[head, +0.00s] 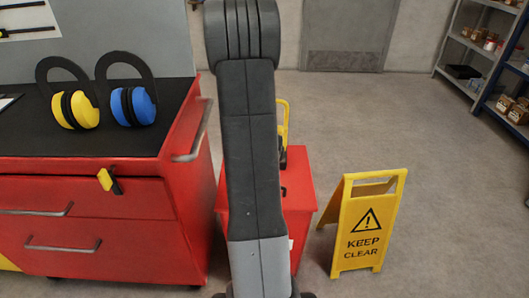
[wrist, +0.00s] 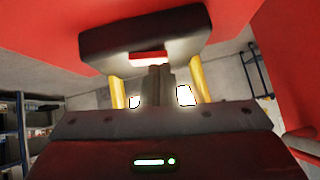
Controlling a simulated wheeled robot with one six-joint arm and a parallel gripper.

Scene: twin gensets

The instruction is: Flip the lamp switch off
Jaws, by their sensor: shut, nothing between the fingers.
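The lamp (head: 283,122) stands on a small red cabinet in the head view, mostly hidden behind my arm; its yellow frame shows. In the wrist view, which looks upside down, its dark block (wrist: 108,45) and two yellow posts (wrist: 203,85) fill the upper middle. A red patch (wrist: 150,57) on the block looks like the switch; its position is not clear. My gripper (wrist: 156,70) is shut and empty, its dark fingers pointing at the red patch, very close; contact cannot be told. The head view hides the gripper behind my arm.
The small red cabinet (head: 303,190) stands beside a larger red workbench (head: 100,240) with yellow and blue ear defenders (head: 133,106). A yellow warning sign (head: 367,228) stands right of the cabinet. Shelves (head: 470,45) are at the far right. Floor between sign and shelves is clear.

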